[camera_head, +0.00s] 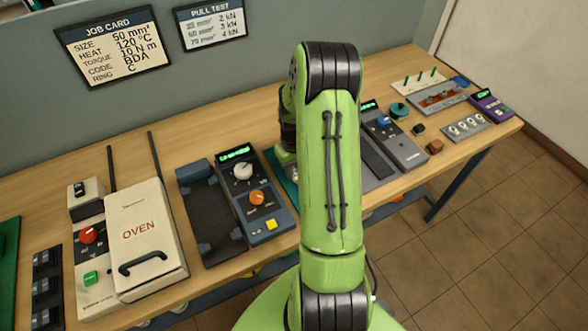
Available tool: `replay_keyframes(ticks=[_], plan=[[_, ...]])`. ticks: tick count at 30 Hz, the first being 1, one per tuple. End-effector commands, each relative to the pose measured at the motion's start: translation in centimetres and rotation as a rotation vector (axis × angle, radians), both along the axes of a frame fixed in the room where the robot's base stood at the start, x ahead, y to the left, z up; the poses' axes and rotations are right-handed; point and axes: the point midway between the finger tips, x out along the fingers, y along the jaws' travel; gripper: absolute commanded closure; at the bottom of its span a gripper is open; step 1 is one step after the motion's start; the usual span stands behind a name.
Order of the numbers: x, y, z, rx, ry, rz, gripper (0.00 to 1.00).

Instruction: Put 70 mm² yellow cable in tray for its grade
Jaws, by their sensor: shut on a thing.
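My green arm fills the middle of the view and bends down over the bench. Part of my wrist (288,118) shows at the left of the upper arm, close above the bench. My gripper's fingers, and anything between them, are hidden behind the arm. I cannot make out a yellow cable or a grade tray. Small yellow patches show below the bench's front edge, too covered to identify.
The wooden bench (225,115) carries a white oven (145,235), a dark cradle (212,212), a blue control unit with knobs (252,195) and a grey unit (395,138). A purple device (490,104) stands at the right end. Tiled floor (480,240) is clear at right.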

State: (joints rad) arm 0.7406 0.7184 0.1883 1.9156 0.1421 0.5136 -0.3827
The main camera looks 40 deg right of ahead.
Motion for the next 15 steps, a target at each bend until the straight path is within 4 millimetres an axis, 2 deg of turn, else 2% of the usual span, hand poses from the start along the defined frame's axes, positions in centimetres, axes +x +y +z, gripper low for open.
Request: replay_keyframes(ticks=[15], plan=[[0.05, -0.03, -1.19, -0.002, -0.002, 0.0, 1.0]])
